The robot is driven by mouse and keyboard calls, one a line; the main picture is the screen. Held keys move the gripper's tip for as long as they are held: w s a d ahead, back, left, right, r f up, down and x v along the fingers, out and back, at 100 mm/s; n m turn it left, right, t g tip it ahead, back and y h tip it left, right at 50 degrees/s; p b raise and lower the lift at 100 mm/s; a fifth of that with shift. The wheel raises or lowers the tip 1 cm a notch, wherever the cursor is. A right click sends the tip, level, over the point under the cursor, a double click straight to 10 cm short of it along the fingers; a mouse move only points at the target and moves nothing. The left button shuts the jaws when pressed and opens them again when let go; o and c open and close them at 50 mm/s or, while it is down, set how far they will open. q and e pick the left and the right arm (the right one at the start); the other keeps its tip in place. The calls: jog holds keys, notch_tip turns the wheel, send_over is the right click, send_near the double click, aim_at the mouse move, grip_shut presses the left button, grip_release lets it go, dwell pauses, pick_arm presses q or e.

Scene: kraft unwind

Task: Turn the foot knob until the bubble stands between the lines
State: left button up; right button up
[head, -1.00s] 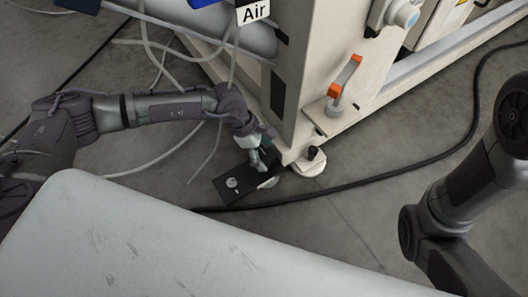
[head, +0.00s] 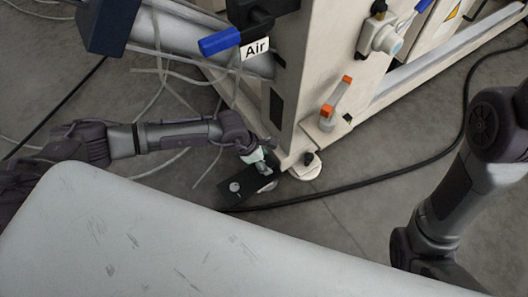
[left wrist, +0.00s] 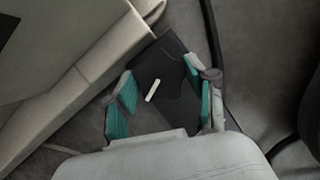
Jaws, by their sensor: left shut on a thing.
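My left gripper (head: 262,168) reaches down over a black plate (head: 237,200) on the floor beside the machine's corner. In the left wrist view its teal-padded fingers (left wrist: 160,102) stand on either side of a dark knob (left wrist: 172,108) with a pale bar on top; the gripper is shut on this knob. The knob's outline merges with the dark plate (left wrist: 172,48) behind it. A small pale round fitting (head: 235,187) sits on the plate's near end. The bubble and its lines cannot be made out. My right arm shows at the right, but its gripper is out of view.
A pale machine frame (head: 310,75) rises behind the plate, with a round white foot (head: 306,172) at its corner. A black cable (head: 385,172) crosses the floor. A blue-handled valve (head: 220,41) and orange-ended handle (head: 335,105) are above. Pale hoses lie left.

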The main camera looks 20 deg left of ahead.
dwell(0.4)
pick_arm(q)
jog(key=o, duration=1.2)
jog(key=shift+c, duration=0.2)
jog(key=shift+r, duration=0.1)
jog(key=v, duration=1.2)
jog(key=shift+s, duration=0.25)
